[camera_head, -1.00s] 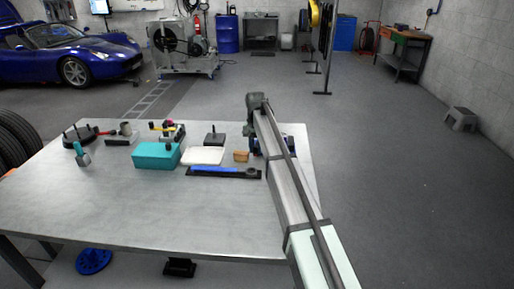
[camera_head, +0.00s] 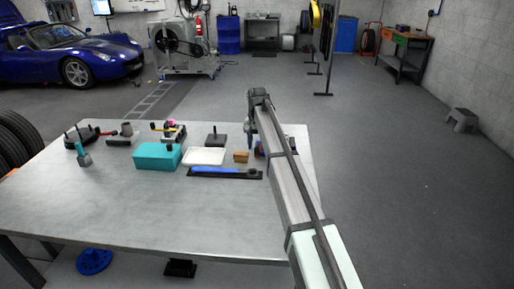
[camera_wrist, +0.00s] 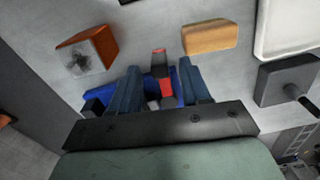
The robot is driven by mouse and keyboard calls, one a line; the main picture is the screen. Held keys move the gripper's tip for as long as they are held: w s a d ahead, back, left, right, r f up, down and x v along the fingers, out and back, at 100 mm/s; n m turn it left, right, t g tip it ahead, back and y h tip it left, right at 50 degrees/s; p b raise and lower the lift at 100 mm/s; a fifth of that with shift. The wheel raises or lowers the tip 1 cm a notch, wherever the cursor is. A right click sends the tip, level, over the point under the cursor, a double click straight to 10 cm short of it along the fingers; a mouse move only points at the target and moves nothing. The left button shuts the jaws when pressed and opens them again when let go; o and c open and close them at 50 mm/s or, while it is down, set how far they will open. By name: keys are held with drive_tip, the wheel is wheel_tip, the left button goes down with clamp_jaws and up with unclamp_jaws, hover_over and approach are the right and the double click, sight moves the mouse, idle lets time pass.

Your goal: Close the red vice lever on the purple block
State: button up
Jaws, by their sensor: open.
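My gripper (camera_wrist: 160,82) is open in the wrist view, with one blue-grey finger on each side of a red lever (camera_wrist: 166,88). The lever has a dark section and a red tip. I cannot tell whether either finger touches it. A blue body (camera_wrist: 98,98), which looks like the vice, lies behind and below the fingers and is partly hidden by them. In the head view my gripper (camera_head: 250,138) points down at the table's far right, and my arm hides most of the vice. I cannot make out the purple block clearly.
An orange-brown block (camera_wrist: 98,48) with a grey part and a tan block (camera_wrist: 210,37) lie close to the fingers. A white tray (camera_wrist: 292,30) and a dark block with a knob (camera_wrist: 285,78) are to the right. The front of the table (camera_head: 150,220) is clear.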

wheel_tip(320, 180, up, 6)
drive_tip(key=shift+f, duration=0.1)
idle(0.4)
